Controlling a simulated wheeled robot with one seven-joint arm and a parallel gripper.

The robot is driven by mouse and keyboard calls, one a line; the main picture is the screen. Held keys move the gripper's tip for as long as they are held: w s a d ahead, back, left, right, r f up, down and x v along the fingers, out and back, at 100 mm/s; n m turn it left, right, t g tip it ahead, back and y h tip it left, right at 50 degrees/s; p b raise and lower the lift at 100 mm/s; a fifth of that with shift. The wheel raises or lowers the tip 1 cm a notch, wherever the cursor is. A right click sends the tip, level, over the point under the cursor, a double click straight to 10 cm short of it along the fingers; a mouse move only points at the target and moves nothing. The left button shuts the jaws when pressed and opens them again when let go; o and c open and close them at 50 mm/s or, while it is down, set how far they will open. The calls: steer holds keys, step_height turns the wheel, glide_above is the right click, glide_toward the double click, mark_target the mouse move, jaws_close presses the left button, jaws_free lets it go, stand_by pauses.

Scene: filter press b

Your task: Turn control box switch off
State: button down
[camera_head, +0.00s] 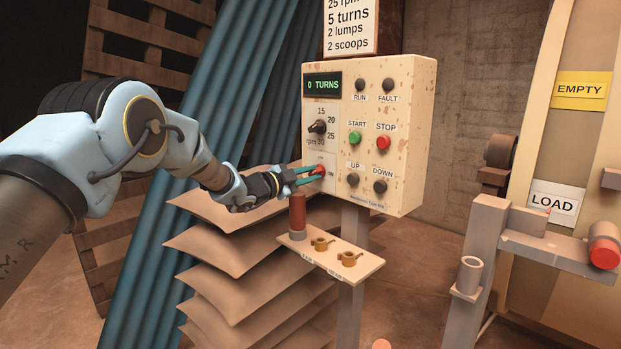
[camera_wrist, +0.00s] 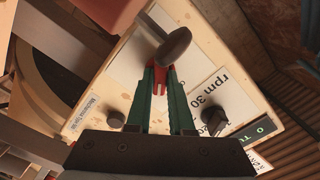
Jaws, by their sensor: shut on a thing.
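The cream control box (camera_head: 410,130) stands on a grey post, its display reading 0 TURNS. A small red switch (camera_head: 319,170) sits low on the left of its front panel, below the rpm dial. My gripper (camera_head: 307,175) reaches it from the left, its teal fingers shut on the switch. In the wrist view, the red switch (camera_wrist: 160,82) shows between the fingertips of my gripper (camera_wrist: 160,75). The fingers hide part of the switch, and its labels are too small to tell which way it is set.
The black rpm dial (camera_head: 317,127) is just above the switch. A red cylinder (camera_head: 297,212) and brass pieces (camera_head: 348,258) stand on a small shelf (camera_head: 320,262) below my gripper. Stacked sacks (camera_head: 225,245) lie behind. A dark oval knob (camera_wrist: 174,47) is close to the fingertips.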

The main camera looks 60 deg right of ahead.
steer(key=n, duration=0.5)
steer(key=shift+w+n+p, duration=0.1)
steer(key=shift+n+p, duration=0.3)
steer(key=n+p, duration=0.1)
steer(key=n, duration=0.3)
steer(key=shift+f+n, duration=0.1)
steer(key=shift+n, duration=0.5)
steer(key=c, duration=0.8)
jaws_free()
steer(key=shift+a, duration=0.1)
steer(key=b+v, duration=0.3)
steer(key=v, duration=0.7)
steer(key=shift+a, duration=0.35)
